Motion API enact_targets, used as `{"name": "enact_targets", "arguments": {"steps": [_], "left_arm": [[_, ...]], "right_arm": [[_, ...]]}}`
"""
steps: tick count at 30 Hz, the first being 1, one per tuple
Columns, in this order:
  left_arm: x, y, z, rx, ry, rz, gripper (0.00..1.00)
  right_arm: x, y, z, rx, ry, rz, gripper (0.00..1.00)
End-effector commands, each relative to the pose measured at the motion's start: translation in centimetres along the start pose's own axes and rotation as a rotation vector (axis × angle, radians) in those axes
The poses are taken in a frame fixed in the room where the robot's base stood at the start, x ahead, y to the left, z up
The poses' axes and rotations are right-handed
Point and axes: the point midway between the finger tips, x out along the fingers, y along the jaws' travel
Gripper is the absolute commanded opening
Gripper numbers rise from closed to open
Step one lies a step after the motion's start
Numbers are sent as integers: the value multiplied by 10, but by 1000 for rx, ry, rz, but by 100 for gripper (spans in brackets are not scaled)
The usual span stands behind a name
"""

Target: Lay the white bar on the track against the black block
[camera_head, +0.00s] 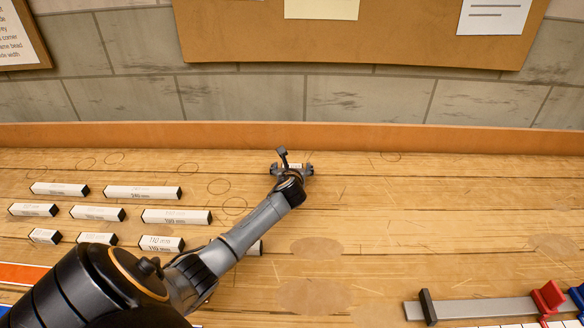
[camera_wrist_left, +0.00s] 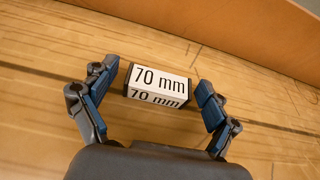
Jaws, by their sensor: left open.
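A short white bar with black ends, marked 70 mm (camera_wrist_left: 160,80), lies on the bench in the left wrist view. In the head view only a sliver of it (camera_head: 292,165) shows near the back of the bench. My left gripper (camera_wrist_left: 157,84) is open, with one finger beside each black end of the bar and small gaps showing. It also shows in the head view (camera_head: 291,169). The grey track (camera_head: 480,308) lies at the bottom right, with the black block (camera_head: 428,307) upright near its left end. My right gripper is not in view.
Several other white bars (camera_head: 143,193) of different lengths lie in rows on the left. A red clamp-like piece (camera_head: 547,299) and a blue one (camera_head: 578,295) stand at the track's right. A wooden ledge (camera_head: 400,138) runs along the back. The bench's middle right is clear.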

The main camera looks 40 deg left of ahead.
Motion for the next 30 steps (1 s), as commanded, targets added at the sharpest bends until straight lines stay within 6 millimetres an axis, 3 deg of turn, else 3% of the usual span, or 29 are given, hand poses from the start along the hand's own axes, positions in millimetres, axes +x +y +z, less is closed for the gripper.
{"name": "enact_targets", "arguments": {"steps": [8, 24, 28, 30], "left_arm": [[-7, 0, 3, 0, 0, 0, 87], [-101, 0, 3, 1, -1, -2, 87], [-115, 0, 3, 0, -1, 0, 87], [-120, 0, 4, 1, -2, -1, 92]], "right_arm": [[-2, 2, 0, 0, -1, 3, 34], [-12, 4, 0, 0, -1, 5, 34], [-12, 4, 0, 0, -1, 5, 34], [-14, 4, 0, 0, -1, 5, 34]]}}
